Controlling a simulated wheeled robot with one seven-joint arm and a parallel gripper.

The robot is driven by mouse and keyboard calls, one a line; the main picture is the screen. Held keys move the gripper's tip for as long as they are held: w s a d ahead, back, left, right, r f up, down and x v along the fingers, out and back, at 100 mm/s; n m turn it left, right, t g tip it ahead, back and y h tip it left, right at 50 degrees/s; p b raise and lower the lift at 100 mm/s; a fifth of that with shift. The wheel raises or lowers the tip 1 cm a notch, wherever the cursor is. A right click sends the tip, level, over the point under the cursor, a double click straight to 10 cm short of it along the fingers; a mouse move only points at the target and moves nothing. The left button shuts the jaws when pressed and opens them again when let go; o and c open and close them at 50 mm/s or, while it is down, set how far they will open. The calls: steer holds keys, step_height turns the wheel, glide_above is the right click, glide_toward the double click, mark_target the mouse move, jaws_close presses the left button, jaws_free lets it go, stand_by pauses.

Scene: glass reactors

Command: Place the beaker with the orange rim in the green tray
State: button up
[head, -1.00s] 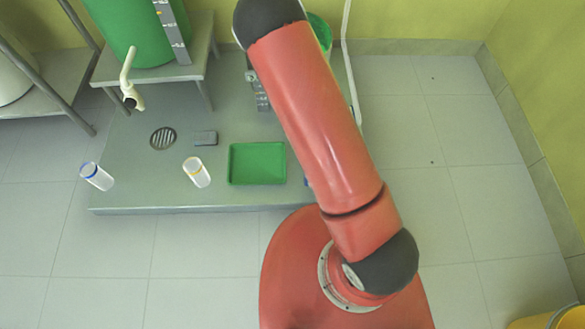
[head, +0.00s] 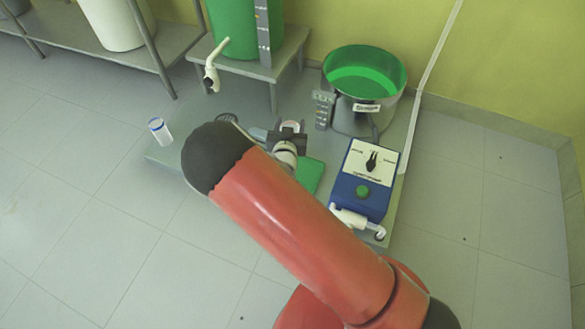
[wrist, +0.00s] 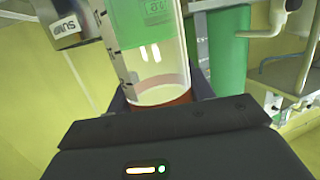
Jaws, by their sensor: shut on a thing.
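My gripper (head: 288,133) is shut on a clear beaker (head: 291,126), which also fills the middle of the wrist view (wrist: 150,55). An orange-red rim (wrist: 165,106) shows on it, close to the gripper. In the head view the gripper and beaker appear above the far side of the green tray (head: 312,172); their height over it is unclear. My arm hides much of the tray. A beaker with a blue rim (head: 160,131) stands at the platform's left. A beaker with a yellow-orange rim, seen earlier left of the tray, does not show now; my arm covers that area.
A blue control box (head: 362,183) with a knob and white pipe stands right of the tray. A steel vessel with a green inside (head: 364,85) is behind it. A green tank (head: 240,30) with a white spout (head: 213,68) stands at the back.

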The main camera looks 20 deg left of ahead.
step_height(320, 180, down, 19)
steer(key=b, duration=0.1)
steer(key=shift+r, duration=0.2)
steer(key=shift+f, duration=0.1)
steer(key=shift+f+b, duration=0.15)
steer(key=shift+b, duration=0.25)
steer(key=o, duration=1.3)
steer(key=shift+c, duration=0.2)
